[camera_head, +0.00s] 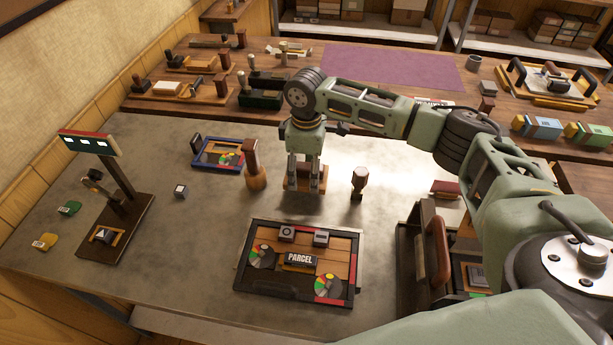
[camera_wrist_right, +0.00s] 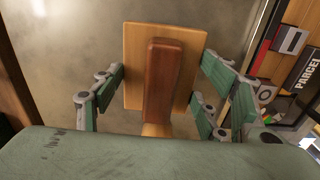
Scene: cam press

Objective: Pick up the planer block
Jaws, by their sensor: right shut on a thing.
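The planer block, a light wooden plate (camera_wrist_right: 191,40) with a dark brown grip bar (camera_wrist_right: 165,75), lies between the fingers in the right wrist view. My right gripper (camera_wrist_right: 163,95) is shut on it, with green fingers on both sides. In the head view my right gripper (camera_head: 306,172) points down over the grey table, and part of the planer block (camera_head: 318,187) shows between and behind its fingers. The rest of the block is hidden by the fingers. I cannot tell whether it touches the table. My left gripper is not in view.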

